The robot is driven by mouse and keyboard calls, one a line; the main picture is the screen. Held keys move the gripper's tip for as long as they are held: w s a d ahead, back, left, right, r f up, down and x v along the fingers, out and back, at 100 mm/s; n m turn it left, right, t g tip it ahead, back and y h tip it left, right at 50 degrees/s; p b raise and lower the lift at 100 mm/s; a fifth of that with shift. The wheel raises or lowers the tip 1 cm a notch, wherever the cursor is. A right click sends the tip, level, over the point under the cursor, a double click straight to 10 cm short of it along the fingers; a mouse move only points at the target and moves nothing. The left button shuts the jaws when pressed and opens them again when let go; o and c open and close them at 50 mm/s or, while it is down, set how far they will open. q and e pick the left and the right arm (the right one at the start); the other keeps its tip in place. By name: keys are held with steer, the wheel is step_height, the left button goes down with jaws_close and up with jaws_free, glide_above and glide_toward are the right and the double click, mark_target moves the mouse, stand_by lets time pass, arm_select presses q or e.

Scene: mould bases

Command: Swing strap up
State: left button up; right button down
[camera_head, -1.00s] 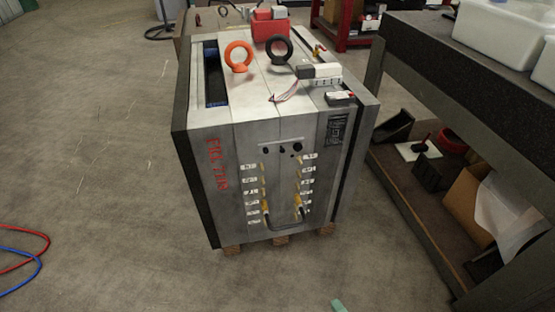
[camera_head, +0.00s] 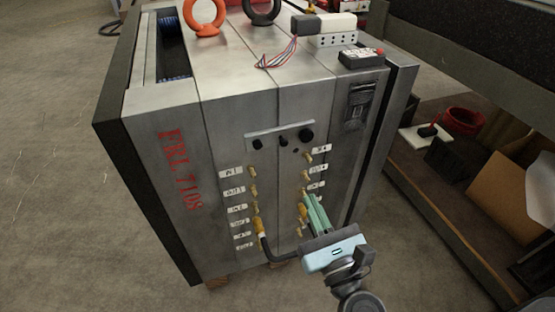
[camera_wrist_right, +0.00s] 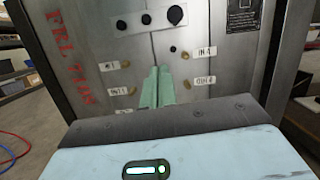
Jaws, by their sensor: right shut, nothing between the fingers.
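The strap (camera_head: 280,138) is a short grey metal bar with dark round knobs. It lies roughly level across the seam on the front face of the steel mould base (camera_head: 235,110). In the right wrist view the strap (camera_wrist_right: 133,20) is at the top. My right gripper (camera_head: 312,198) is in front of the mould face, below and to the right of the strap and apart from it. Its green fingers are together with nothing between them; they also show in the right wrist view (camera_wrist_right: 158,72). My left gripper is not in view.
Brass fittings (camera_head: 257,207) with labels and a black hose (camera_head: 265,246) sit on the front face below the strap. Lifting eyes, one orange (camera_head: 204,29), stand on top. A dark shelf unit (camera_head: 455,75) stands close on the right. The floor (camera_head: 55,190) at left is clear.

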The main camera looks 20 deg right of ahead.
mark_target(286, 156)
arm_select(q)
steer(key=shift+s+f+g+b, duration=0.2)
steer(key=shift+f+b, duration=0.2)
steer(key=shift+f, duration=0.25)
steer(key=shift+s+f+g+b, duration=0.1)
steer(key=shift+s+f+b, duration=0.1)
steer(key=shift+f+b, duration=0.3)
arm_select(e)
steer(key=shift+w+f+m, duration=0.25)
steer(key=shift+w+f, duration=0.1)
steer(key=shift+f, duration=0.3)
steer(key=shift+w+f+m, duration=0.25)
steer(key=shift+w+f, duration=0.05)
steer(key=shift+f, duration=0.3)
steer(key=p+x, duration=0.2)
steer(key=x, duration=0.8)
step_height(286, 156, up, 2)
steer(key=shift+r+p, duration=0.25)
steer(key=shift+p, duration=0.7)
steer(key=shift+r+p, duration=0.55)
steer(key=shift+r, duration=0.15)
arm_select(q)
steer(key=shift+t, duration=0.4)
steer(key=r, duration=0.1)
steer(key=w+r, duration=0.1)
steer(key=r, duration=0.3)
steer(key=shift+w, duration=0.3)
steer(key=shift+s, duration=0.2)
